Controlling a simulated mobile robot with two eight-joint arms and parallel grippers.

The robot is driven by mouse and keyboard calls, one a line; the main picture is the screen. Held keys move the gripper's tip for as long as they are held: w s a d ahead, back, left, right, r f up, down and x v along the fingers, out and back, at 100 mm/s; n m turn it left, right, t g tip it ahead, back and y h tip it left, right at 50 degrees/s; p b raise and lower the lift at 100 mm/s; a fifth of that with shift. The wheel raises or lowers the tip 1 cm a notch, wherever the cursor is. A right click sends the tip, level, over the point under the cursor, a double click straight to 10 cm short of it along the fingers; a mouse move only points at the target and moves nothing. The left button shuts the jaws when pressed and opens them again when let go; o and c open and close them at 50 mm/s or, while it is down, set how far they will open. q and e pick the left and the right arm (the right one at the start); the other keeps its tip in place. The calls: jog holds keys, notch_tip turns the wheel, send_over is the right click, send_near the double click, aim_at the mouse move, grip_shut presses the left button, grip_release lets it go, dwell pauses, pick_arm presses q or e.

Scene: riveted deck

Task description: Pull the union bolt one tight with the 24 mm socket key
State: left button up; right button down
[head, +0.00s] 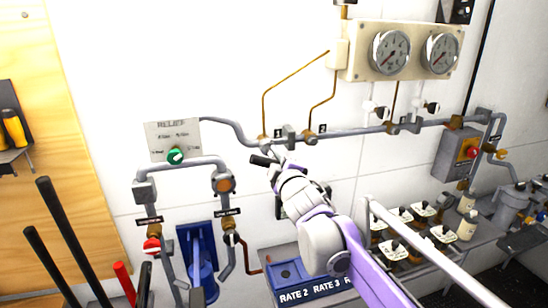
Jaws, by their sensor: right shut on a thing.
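My right arm reaches in from the lower right, and its gripper (272,168) is just below the grey pipe. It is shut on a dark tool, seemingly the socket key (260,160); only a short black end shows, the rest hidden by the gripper. Union bolt one (263,139), a small brass fitting beside a label that seems to read 1, sits on the pipe just above the gripper. I cannot tell whether the key touches it. A similar brass fitting (308,133) with a label 2 is to its right. My left gripper is not in view.
Two gauges (389,52) are on a cream panel above. A RELIEF plate (173,141) with a green knob is left of the gripper. A blue tray marked RATE (291,272) is below. Dark handles (70,230) stand lower left. The wall above the pipe is mostly clear.

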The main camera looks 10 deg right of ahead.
jog(key=shift+s+d, duration=0.1)
jog(key=shift+s, duration=2.65)
